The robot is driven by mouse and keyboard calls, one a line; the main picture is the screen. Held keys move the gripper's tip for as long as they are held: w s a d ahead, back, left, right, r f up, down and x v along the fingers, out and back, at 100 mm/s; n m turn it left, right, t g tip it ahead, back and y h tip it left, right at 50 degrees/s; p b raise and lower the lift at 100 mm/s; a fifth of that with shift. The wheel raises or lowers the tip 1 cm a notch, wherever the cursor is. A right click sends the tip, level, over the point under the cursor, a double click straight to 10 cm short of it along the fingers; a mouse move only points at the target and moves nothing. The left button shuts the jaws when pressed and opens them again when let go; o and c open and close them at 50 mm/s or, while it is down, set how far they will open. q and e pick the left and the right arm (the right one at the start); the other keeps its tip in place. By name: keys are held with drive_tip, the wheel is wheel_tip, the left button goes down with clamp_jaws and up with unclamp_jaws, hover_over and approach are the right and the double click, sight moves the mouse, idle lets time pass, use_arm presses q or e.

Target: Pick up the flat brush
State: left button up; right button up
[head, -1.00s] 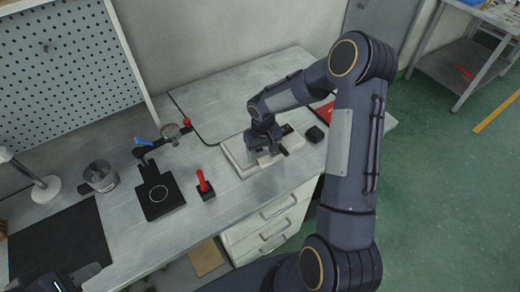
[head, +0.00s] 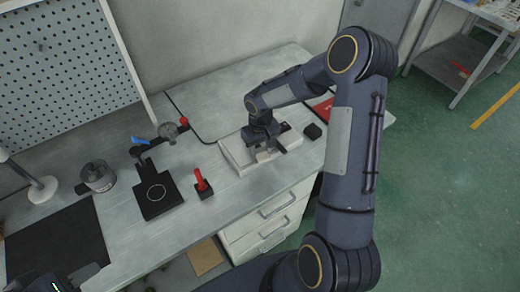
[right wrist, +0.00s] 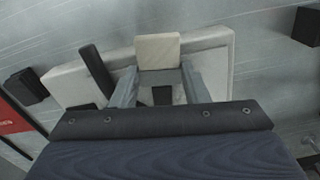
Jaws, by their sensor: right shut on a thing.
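The flat brush (right wrist: 158,50) shows in the right wrist view as a pale, broad end with a grey band below it and a dark part between my fingers. My right gripper (right wrist: 160,84) is shut on it, over the white tray (right wrist: 215,62). In the head view my right gripper (head: 264,150) points down at the tray (head: 232,153), and the brush is mostly hidden there. Whether the brush touches the tray I cannot tell. My left gripper (head: 84,273) is partly seen at the bottom left edge, away from the tray; its jaws are unclear.
A dark bar (right wrist: 97,70) lies on the tray beside my right gripper. A small black block (head: 313,131) stands right of the tray. A red-handled tool (head: 201,181), a black plate (head: 156,195), a metal pot (head: 98,176) and a dial gauge (head: 168,131) stand to the left.

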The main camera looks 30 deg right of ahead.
drive_tip(key=r, duration=0.1)
drive_tip(key=r+b, duration=0.1)
drive_tip(key=shift+s+a+r, duration=0.1)
drive_tip(key=shift+a+r, duration=0.15)
drive_tip(key=shift+r, duration=0.1)
drive_tip(key=s+a+r+b, duration=0.3)
drive_tip(key=s+a+r, duration=0.4)
drive_tip(key=a+r, duration=0.2)
drive_tip(key=shift+s+a+r, duration=0.2)
drive_tip(key=shift+s+a, duration=0.1)
drive_tip(key=shift+a, duration=0.8)
